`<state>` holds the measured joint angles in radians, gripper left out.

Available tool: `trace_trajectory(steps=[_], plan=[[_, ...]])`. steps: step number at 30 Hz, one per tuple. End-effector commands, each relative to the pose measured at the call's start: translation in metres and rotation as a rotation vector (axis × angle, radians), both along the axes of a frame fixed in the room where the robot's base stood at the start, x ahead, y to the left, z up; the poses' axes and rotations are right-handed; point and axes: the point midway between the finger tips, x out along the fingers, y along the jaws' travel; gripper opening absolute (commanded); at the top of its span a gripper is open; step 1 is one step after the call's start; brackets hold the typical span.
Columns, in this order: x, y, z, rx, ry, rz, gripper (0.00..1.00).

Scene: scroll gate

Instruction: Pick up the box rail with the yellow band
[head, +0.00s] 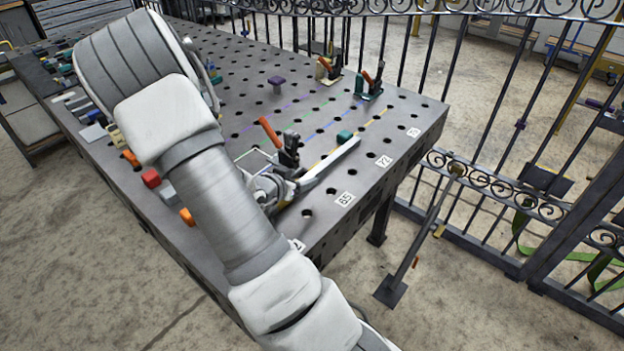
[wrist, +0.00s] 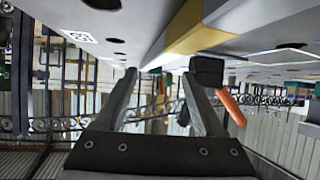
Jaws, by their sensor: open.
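A pale box rail (head: 332,158) lies on the dark perforated table in the head view, its near end partly hidden by my arm and gripper. In the wrist view, with the table at the top, the rail (wrist: 258,20) runs across the upper right and carries a yellow band (wrist: 196,38). My gripper (wrist: 158,74) is open, its two fingers pointing at the rail; I cannot tell whether the rail lies between them. In the head view my gripper (head: 278,186) is low beside the rail's near end. Nothing is seen held.
A toggle clamp (head: 288,150) with an orange handle stands close to my gripper; its black part (wrist: 207,70) is beside the right finger. Two more clamps (head: 328,68) (head: 370,82) stand farther back. A scrollwork fence (head: 470,95) runs behind.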

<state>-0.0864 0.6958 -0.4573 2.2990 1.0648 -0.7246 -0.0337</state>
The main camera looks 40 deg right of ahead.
Motion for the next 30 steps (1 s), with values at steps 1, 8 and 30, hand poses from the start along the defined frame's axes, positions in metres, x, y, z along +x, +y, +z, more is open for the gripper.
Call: trace_trajectory(steps=[1, 8, 30], plan=[[0.0, -0.002, -0.001, 0.0, -0.001, 0.0, 0.71], [0.003, -0.025, -0.015, 0.001, 0.002, -0.003, 0.71], [0.009, -0.046, -0.026, 0.001, 0.0, 0.001, 0.22]])
